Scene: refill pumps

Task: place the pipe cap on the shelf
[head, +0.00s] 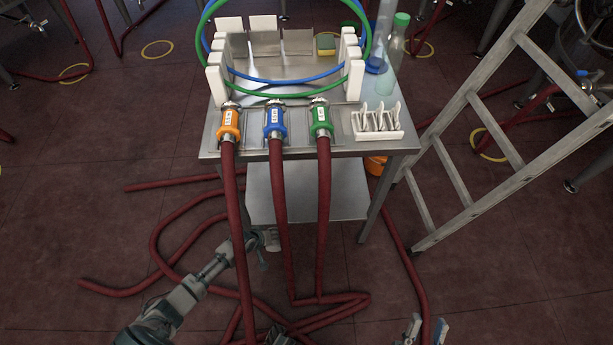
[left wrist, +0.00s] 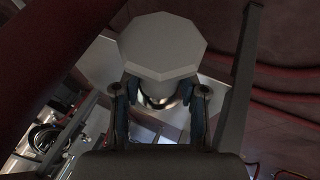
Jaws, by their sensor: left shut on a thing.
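My left gripper (head: 258,246) is low in front of the steel table, beside the red hoses. In the left wrist view (left wrist: 160,100) its two fingers are shut on the pipe cap (left wrist: 160,45), a pale grey piece with a flat octagonal face and a shiny metal part below. In the head view the pipe cap (head: 271,240) is small and partly hidden by the hoses. The shelf (head: 345,190) is the bare metal lower level of the table, just above and behind the cap.
Three red hoses with orange (head: 229,122), blue (head: 274,120) and green (head: 321,118) collars hang from the table's front, crossing before the shelf. More hose lies on the floor. A ladder (head: 500,110) stands at the right. A white rack (head: 378,122) sits on the tabletop.

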